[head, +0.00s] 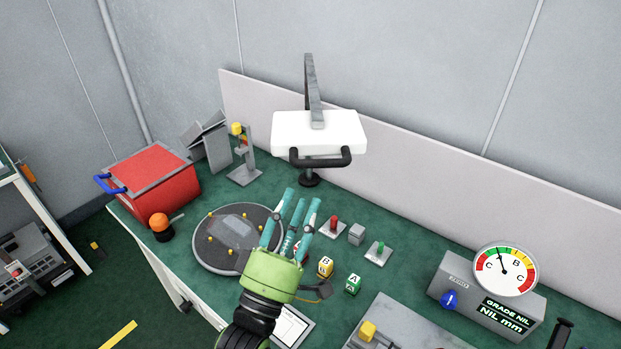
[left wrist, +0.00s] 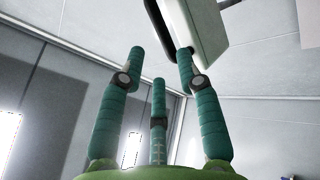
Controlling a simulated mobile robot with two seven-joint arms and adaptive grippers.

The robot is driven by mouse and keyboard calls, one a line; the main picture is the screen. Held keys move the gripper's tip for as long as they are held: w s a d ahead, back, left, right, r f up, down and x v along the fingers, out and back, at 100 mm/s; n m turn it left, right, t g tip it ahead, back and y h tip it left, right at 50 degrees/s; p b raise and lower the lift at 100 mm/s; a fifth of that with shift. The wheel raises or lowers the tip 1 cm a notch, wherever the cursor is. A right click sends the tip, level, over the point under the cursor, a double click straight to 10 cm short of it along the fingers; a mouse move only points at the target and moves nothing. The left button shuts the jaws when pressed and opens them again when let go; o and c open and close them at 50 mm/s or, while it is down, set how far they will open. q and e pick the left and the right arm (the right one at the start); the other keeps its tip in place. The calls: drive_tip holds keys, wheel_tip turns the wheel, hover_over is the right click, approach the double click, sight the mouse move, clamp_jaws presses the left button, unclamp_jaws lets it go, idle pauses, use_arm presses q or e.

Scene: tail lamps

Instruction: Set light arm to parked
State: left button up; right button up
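The light arm is a grey bar (head: 311,85) with a white lamp head (head: 319,131) at its lower end, hanging over the back of the green bench. A black handle (head: 320,158) sits on the front edge of the lamp head. My left gripper (head: 295,210) has a green palm and three teal fingers, spread open and empty. In the head view it shows below the handle, apart from it. In the left wrist view the open fingers (left wrist: 158,85) point up, with the lamp head (left wrist: 196,32) above the right finger. My right gripper is not in view.
The green bench (head: 225,190) holds a red box (head: 152,178), a round grey plate (head: 228,253), a small stand (head: 245,170), red (head: 334,223) and green (head: 380,249) switches, lettered cubes (head: 325,267) and a dial gauge (head: 504,270). A low panel (head: 430,170) runs behind.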

use_arm(q)
drive_tip(key=shift+v, duration=1.6)
